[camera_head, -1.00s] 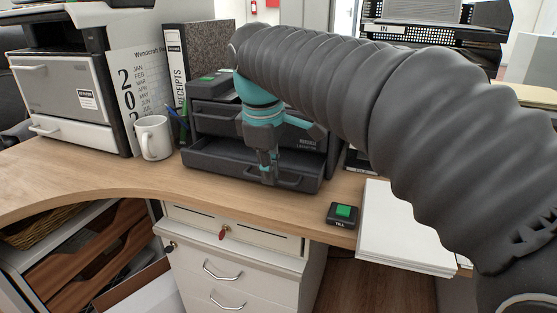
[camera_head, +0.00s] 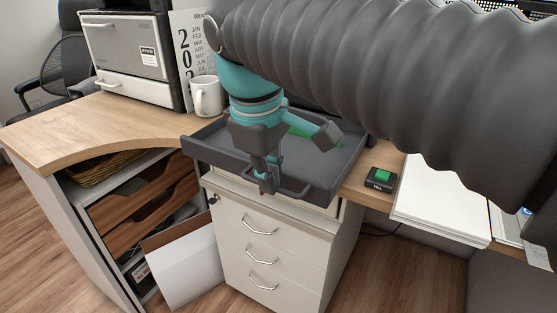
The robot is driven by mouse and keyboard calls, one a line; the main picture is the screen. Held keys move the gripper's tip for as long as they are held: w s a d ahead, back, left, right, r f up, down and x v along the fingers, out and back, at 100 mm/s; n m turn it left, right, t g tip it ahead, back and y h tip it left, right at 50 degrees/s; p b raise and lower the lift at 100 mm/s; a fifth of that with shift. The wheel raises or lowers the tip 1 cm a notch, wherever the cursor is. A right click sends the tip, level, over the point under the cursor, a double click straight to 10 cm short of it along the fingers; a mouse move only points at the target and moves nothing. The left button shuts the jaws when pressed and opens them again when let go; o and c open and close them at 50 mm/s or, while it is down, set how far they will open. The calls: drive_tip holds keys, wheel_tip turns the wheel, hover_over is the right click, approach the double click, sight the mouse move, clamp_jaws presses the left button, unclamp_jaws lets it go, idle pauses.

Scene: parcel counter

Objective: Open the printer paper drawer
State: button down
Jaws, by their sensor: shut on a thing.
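A dark grey drawer (camera_head: 210,153) stands pulled out far, past the desk's front edge and above the white cabinet. Its bar handle (camera_head: 295,192) is on the front. My gripper (camera_head: 266,184) is shut on that handle, near its left end. A green patch (camera_head: 300,132) shows inside the drawer; I cannot tell what it is. The dark unit behind the drawer is hidden by my arm. A grey and white machine (camera_head: 125,48) at the back left looks like a printer; its lower front drawer (camera_head: 130,90) is closed.
A white mug (camera_head: 206,96) and a calendar (camera_head: 190,40) stand behind the drawer on the left. The white cabinet (camera_head: 265,245) is below. The left desk top is clear.

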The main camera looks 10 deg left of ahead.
drive_tip(key=c, duration=1.2)
unclamp_jaws()
drive_tip(key=shift+a, duration=0.1)
drive_tip(key=shift+c, duration=0.2)
wheel_tip(320, 180, up, 12)
drive_tip(key=s, duration=0.2)
drive_tip(key=shift+a, duration=0.3)
drive_tip(key=shift+f, duration=0.1)
